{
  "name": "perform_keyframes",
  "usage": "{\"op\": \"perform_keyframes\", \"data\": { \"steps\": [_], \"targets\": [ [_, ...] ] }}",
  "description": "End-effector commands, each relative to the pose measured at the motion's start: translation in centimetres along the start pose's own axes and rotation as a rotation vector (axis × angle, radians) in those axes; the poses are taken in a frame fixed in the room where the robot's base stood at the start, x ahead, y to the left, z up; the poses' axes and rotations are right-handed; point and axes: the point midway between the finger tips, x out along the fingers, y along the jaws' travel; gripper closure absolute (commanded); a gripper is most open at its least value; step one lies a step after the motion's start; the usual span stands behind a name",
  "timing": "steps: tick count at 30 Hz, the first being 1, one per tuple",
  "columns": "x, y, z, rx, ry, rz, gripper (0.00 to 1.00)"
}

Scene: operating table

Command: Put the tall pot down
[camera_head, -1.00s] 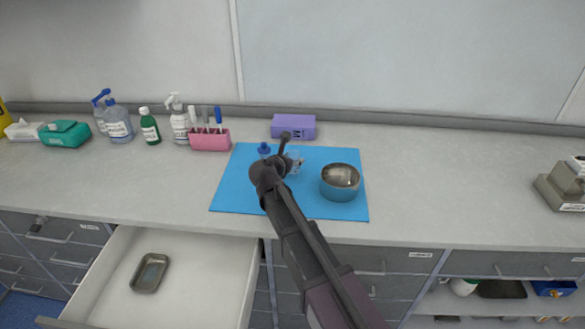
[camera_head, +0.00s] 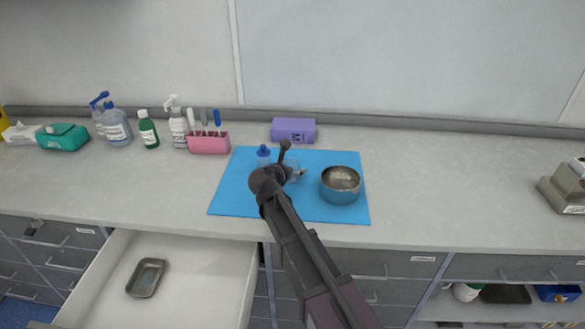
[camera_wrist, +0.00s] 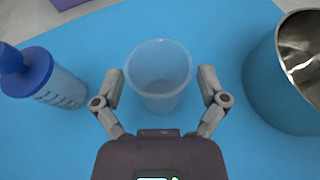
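A clear, tall pot (camera_wrist: 160,75) stands upright on the blue mat (camera_wrist: 110,35), between the fingers of my gripper (camera_wrist: 161,82). The fingers are spread, with a narrow gap of blue on each side of the pot. In the head view the pot (camera_head: 294,172) is partly hidden by my gripper (camera_head: 285,165), which is low over the mat. A bottle with a blue cap (camera_wrist: 40,78) stands to the pot's left. A blue metal bowl (camera_wrist: 275,90) stands to its right.
Behind the mat is a purple box (camera_head: 293,130). A pink holder with pens (camera_head: 208,143) and several bottles stand at the back left. An open drawer (camera_head: 205,275) at the lower left holds a metal tray (camera_head: 147,277).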

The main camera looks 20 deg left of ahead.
Motion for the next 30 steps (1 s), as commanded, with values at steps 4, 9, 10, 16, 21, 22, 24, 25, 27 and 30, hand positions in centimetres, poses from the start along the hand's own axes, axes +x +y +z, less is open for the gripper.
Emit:
{"op": "perform_keyframes", "data": {
  "steps": [4, 9, 10, 16, 21, 22, 24, 25, 27, 30],
  "targets": [
    [0.0, 0.0, 0.0, 0.000, 0.000, 0.000, 0.03],
    [0.0, 0.0, 0.0, 0.000, 0.000, 0.000, 0.03],
    [0.0, 0.0, 0.0, 0.000, 0.000, 0.000, 0.03],
    [-0.2, 0.0, 0.4, 0.000, 0.000, 0.001, 0.03],
    [-2.0, -0.1, 0.4, -0.001, 0.000, 0.002, 0.03],
    [-2.4, -0.1, 0.5, -0.001, -0.001, 0.002, 0.03],
    [-3.5, -0.1, 0.5, -0.001, -0.001, 0.003, 0.03],
    [-4.0, -0.1, 0.5, -0.001, 0.000, 0.002, 0.03],
    [-5.1, -0.1, 0.5, -0.001, -0.001, 0.002, 0.03],
    [-6.9, -0.1, 0.5, -0.002, 0.000, 0.003, 0.03]
  ]
}}
